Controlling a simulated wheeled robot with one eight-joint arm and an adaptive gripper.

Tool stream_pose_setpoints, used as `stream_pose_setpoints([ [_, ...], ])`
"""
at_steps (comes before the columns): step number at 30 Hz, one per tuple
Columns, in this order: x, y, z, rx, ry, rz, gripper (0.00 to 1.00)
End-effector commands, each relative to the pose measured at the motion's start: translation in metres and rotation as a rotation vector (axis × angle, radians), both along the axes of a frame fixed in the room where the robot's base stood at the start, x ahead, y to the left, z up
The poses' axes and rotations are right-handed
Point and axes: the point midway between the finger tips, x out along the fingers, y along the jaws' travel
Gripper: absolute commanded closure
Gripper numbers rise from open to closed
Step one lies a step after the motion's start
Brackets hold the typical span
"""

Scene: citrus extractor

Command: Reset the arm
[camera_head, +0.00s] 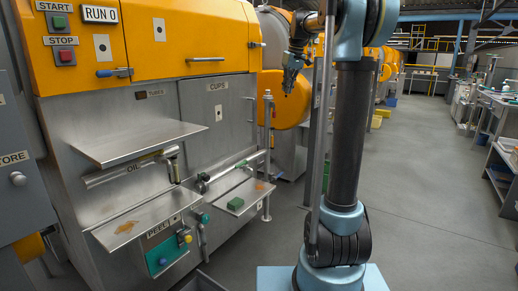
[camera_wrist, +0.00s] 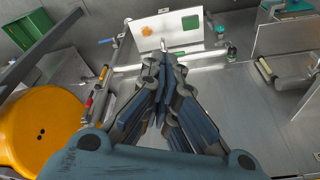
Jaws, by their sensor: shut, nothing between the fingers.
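My gripper (camera_head: 290,80) is at the upper middle of the head view, in front of the orange drum (camera_head: 282,105) and right of the citrus extractor (camera_head: 185,45). In the wrist view its fingers (camera_wrist: 164,50) are together and empty, and they point toward the machine's lower trays. My arm stands folded upright, with its upper links at the top of the head view. The gripper touches nothing that I can see.
A grey post (camera_head: 268,150) stands near the tray. The floor (camera_head: 430,190) at right is clear.

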Motion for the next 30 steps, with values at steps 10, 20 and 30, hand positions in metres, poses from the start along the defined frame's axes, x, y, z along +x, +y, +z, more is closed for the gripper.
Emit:
stream_pose_setpoints([
  [10,-0.109,-0.017,-0.044,-0.013,0.017,-0.109,1.00],
  [20,-0.210,-0.032,-0.106,-0.025,0.030,-0.214,1.00],
  [30,-0.310,-0.045,-0.190,-0.039,0.041,-0.321,1.00],
])
